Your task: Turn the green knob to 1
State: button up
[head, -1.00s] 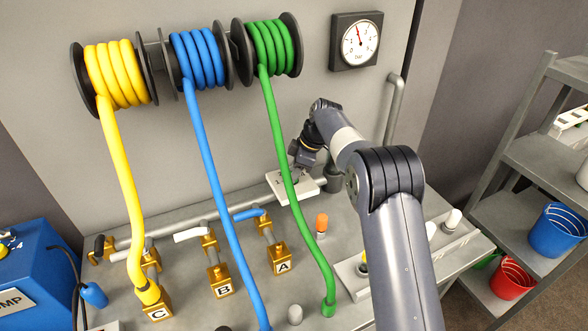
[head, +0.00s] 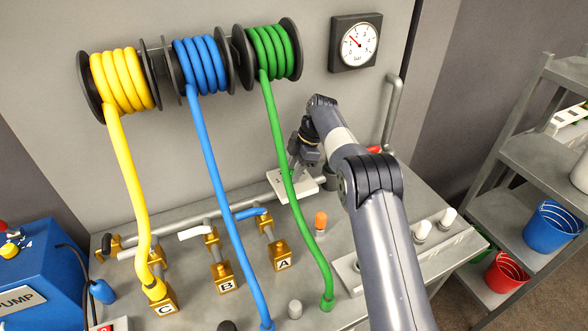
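I cannot make out a green knob; it may be hidden by my gripper or the green hose. A white plate (head: 312,187) with small dark marks lies at the back of the bench, partly behind the green hose (head: 289,175). My gripper (head: 293,174) points down over this plate, its fingers close to it. The hose and the small size hide whether the fingers hold anything. The round gauge (head: 359,45) on the wall has a red needle pointing up and left.
Yellow (head: 130,180) and blue (head: 210,170) hoses hang from reels to the bench. Brass valves lettered A (head: 283,263), B (head: 226,286) and C (head: 166,308) stand in front. A blue pump box (head: 30,275) is left, a grey shelf (head: 520,155) right.

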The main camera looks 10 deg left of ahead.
jog(key=o, duration=1)
jog(key=shift+p+v, duration=1.3)
jog(key=shift+v, duration=4.1)
